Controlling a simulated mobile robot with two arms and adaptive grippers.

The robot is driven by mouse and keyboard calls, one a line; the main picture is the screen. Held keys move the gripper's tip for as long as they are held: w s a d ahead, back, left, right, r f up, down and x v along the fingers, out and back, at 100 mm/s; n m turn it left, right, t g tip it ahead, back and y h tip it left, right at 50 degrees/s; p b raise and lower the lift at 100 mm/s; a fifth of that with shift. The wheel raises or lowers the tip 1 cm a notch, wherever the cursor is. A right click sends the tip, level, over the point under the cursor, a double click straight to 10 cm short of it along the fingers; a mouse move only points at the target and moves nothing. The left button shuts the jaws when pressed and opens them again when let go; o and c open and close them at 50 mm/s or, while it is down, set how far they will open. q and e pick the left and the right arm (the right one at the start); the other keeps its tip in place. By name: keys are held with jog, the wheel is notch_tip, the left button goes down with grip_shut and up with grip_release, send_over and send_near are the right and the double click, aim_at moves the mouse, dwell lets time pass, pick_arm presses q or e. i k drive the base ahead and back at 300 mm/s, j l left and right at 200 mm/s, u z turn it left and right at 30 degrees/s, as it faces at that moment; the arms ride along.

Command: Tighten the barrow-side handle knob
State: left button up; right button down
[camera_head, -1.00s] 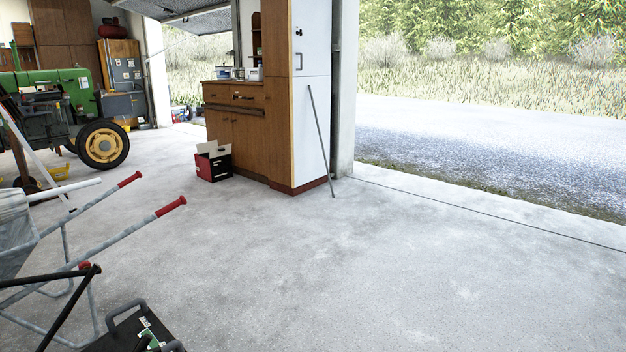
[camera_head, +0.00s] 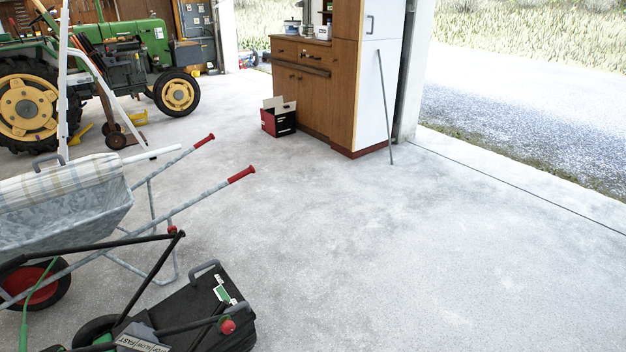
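A black lawn mower (camera_head: 190,315) stands at the bottom left, cut off by the lower edge. Its black handle bars (camera_head: 147,279) rise to a joint on the side toward the wheelbarrow. A small red knob (camera_head: 172,229) shows at that joint. A second red knob (camera_head: 228,326) shows on the nearer side of the mower. I cannot tell how tight either knob is. The grey metal wheelbarrow (camera_head: 75,222) stands just behind the mower, its red-gripped handles pointing right. Neither of my grippers is in view.
A green tractor (camera_head: 140,50) stands at the back left. A wooden cabinet (camera_head: 305,85), a red and black box (camera_head: 280,120) and a leaning grey rod (camera_head: 385,105) are at the back middle. The concrete floor (camera_head: 380,260) on the right is clear.

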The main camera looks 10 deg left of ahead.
aim_at(171, 229)
jog(key=u, duration=2.45)
jog(key=z, duration=0.4)
jog(key=l+z, duration=0.15)
jog(key=z, duration=0.7)
jog(key=i+z, duration=0.1)
jog(key=z, duration=0.35)
jog(key=l+z, duration=0.1)
jog(key=z, duration=0.3)
jog(key=i+z, duration=0.1)
jog(key=z, duration=0.35)
jog(key=i+l+z, duration=0.1)
jog(key=i+z, duration=0.15)
jog(key=i, duration=1.55)
jog(key=i+j+u, duration=0.15)
jog(key=i+u, duration=0.7)
jog(key=i+l+u, duration=0.15)
jog(key=i+u, duration=0.6)
jog(key=i, duration=0.5)
jog(key=i+u, duration=0.25)
jog(key=i, duration=0.55)
